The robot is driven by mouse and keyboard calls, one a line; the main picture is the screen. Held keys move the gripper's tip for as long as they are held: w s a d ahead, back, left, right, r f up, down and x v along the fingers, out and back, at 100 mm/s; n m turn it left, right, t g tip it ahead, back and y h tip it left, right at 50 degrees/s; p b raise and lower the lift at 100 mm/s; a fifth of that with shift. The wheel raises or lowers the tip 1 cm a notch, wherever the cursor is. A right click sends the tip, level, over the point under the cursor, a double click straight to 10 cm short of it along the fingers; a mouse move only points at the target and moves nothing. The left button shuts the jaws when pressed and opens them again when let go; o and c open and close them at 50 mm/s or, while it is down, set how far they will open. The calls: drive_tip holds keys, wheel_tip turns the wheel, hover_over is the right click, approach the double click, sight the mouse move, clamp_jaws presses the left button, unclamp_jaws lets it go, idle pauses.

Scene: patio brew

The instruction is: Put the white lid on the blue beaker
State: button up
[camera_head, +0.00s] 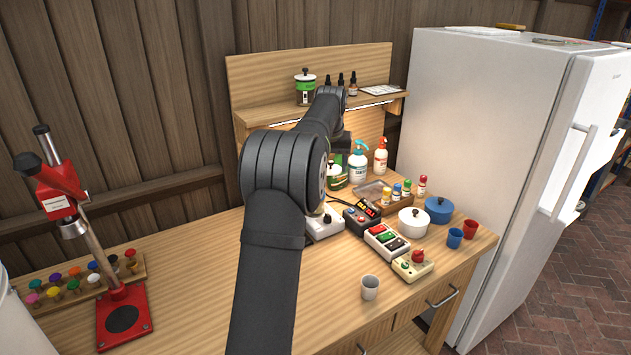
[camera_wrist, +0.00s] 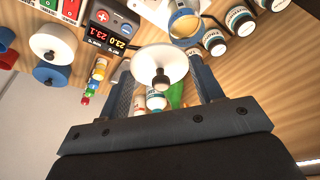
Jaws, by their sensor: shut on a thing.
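A white round lid (camera_wrist: 160,62) with a black knob shows between the two fingers of my gripper (camera_wrist: 161,75) in the wrist view. The fingers are shut on its sides and hold it above the bench. In the head view my own arm hides the gripper and the lid. The blue beaker (camera_head: 454,238), a small open cup, stands upright at the right of the bench beside a red cup (camera_head: 470,229). My gripper is well to its left.
A white pot (camera_head: 412,222) and a blue pot (camera_head: 438,208) stand behind the beaker. Control boxes (camera_head: 387,240) lie left of them. A grey cup (camera_head: 370,287) is near the front edge. Pump bottles (camera_head: 358,165) stand at the back. The fridge (camera_head: 490,130) rises at right.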

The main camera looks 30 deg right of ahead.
drive_tip(key=w+a+f, duration=0.2)
drive_tip(key=w+f, duration=0.3)
drive_tip(key=f, duration=0.2)
drive_tip(key=shift+f, duration=0.15)
drive_tip(key=shift+f, duration=0.3)
drive_tip(key=shift+f, duration=0.15)
drive_tip(key=o, duration=0.9)
drive_tip(key=shift+o, duration=0.2)
drive_tip(key=v, duration=1.3)
